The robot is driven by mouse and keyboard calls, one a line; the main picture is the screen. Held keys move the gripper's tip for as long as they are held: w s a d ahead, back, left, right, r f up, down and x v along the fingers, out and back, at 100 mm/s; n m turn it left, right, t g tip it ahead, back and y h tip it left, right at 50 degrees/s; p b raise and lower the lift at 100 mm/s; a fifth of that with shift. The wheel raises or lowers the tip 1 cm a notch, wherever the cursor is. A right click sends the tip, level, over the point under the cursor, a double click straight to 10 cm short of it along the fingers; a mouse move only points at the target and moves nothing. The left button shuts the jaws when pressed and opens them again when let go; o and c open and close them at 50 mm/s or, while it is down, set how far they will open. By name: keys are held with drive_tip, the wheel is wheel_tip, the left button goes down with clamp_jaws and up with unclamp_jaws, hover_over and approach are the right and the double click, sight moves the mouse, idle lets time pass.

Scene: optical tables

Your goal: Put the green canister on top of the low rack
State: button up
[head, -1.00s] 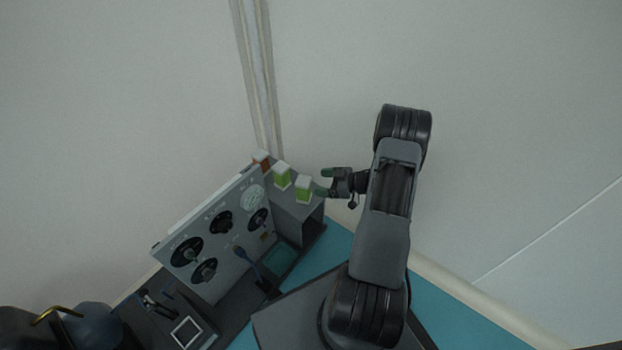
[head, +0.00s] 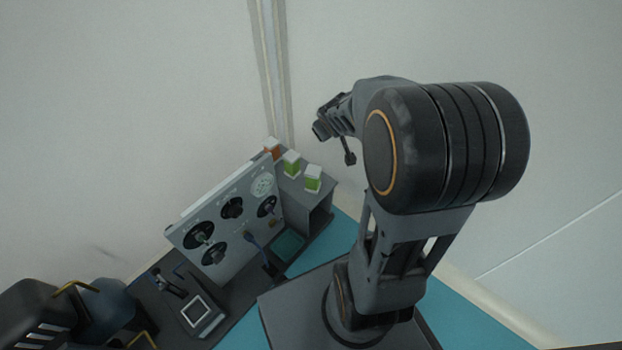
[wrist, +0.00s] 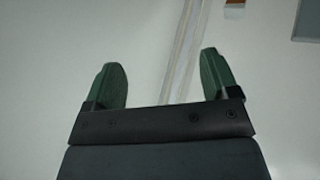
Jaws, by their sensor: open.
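Two green canisters with white tops stand upright on top of the low grey rack (head: 296,191) in the head view. One green canister (head: 313,180) is near the rack's right end, and the other green canister (head: 291,165) is to its left. My gripper (head: 321,131) is up in the air above the rack, apart from both canisters. In the wrist view my gripper (wrist: 162,80) has its two green fingers spread wide, with nothing between them but the pale wall behind.
An orange canister (head: 271,149) with a white top stands at the rack's far end. A grey panel with black dials (head: 232,223) leans left of the rack. Dark equipment (head: 35,316) fills the lower left. Walls meet in a corner behind the rack.

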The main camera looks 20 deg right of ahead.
drive_tip(key=s+a+r+m+g+y, duration=0.1)
drive_tip(key=s+a+g, duration=0.4)
drive_tip(key=s+a, duration=0.8)
drive_tip(key=s+r+y, duration=0.1)
drive_tip(key=s+y, duration=0.1)
drive_tip(key=s, duration=0.1)
drive_tip(key=shift+a+r+m, duration=0.15)
drive_tip(key=shift+a+m, duration=0.2)
drive_tip(key=shift+m, duration=0.05)
drive_tip(key=shift+s+r, duration=0.1)
